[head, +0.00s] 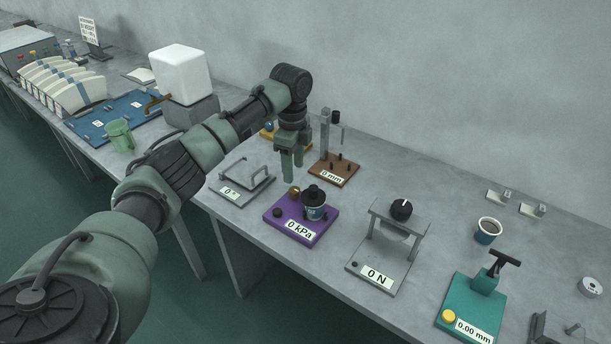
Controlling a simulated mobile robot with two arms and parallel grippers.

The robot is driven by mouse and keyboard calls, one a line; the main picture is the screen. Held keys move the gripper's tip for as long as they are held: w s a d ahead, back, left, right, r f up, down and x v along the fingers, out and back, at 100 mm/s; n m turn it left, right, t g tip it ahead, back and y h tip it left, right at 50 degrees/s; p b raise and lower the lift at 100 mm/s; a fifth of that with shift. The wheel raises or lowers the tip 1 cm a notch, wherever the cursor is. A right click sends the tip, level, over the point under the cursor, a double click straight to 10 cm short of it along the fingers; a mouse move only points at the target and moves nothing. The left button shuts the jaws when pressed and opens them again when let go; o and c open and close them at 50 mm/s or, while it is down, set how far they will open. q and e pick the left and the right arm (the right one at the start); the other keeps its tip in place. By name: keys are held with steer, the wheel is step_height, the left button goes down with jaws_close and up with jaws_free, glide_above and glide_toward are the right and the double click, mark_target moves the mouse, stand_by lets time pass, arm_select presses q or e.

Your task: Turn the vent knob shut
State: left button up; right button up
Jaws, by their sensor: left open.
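The purple pressure stand (285,233) sits on the bench with a "0 kPa" label on its front. A cup (315,213) with a black cap (314,193) stands on it. A small brass knob (294,191) sits at its back left and a small black knob (277,212) at its left; I cannot tell for certain which is the vent knob. My left gripper (293,172) points down, open and empty, just above and behind the brass knob, seemingly apart from it. My right gripper is out of view.
A grey "0°" plate with a handle (258,174) lies left of the stand. A brown "0 mm" gauge (341,168) stands behind it. A grey "0 N" frame (384,262) stands to the right, a teal press (470,304) farther right. Bare bench separates them.

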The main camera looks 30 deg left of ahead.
mark_target(294, 189)
arm_select(q)
steer(key=shift+d+f, duration=0.2)
steer(key=shift+f, duration=0.35)
steer(key=f, duration=0.1)
steer(key=s+f, duration=0.1)
steer(key=f, duration=0.1)
steer(key=shift+f+p, duration=0.3)
steer(key=shift+p, duration=0.05)
steer(key=shift+w+f, duration=0.15)
steer(key=shift+f, duration=0.4)
steer(key=shift+w+f, duration=0.15)
steer(key=shift+f, duration=0.55)
jaws_close()
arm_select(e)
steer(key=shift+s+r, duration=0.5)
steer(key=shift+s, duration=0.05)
